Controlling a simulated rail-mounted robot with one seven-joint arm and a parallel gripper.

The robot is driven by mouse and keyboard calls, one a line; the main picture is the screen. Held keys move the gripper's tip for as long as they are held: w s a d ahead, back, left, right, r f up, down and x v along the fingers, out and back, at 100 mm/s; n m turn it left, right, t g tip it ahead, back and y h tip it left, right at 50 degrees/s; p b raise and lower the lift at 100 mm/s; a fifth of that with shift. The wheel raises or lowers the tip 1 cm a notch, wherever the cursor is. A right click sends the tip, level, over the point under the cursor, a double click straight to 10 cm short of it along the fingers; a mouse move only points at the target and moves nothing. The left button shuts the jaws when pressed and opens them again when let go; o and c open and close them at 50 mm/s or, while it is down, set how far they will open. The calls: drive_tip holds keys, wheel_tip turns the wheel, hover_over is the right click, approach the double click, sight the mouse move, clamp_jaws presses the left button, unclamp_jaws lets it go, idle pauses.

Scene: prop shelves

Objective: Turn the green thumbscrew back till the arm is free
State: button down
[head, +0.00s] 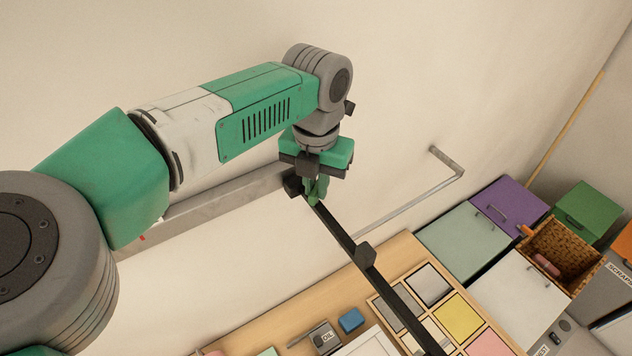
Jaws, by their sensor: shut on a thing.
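My gripper (315,188) points down at the near end of a long black arm (338,232). Its jaws are shut on the green thumbscrew (312,197), of which only a little shows between and below the fingers. The black arm slants from a black joint (292,184) down to the right, past the lower picture edge. It carries a dark block (366,254) partway along. The joint sits at the end of a grey beam (225,203) along the wall. How far the thumbscrew is turned cannot be told.
A thin metal rod (410,205) juts from the wall on the right. Below are a wooden worktop (300,310) with a tray of coloured tiles (457,316), a blue block (351,320), coloured boxes (508,206) and a wicker basket (565,250). The wall above is bare.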

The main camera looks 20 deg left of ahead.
sight(316, 187)
idle(0.5)
drive_tip(key=c, duration=1.4)
unclamp_jaws()
drive_tip(key=shift+c, duration=0.2)
wheel_tip(316, 187, up, 8)
drive_tip(key=shift+f+b, duration=0.1)
drive_tip(key=shift+b, duration=0.9)
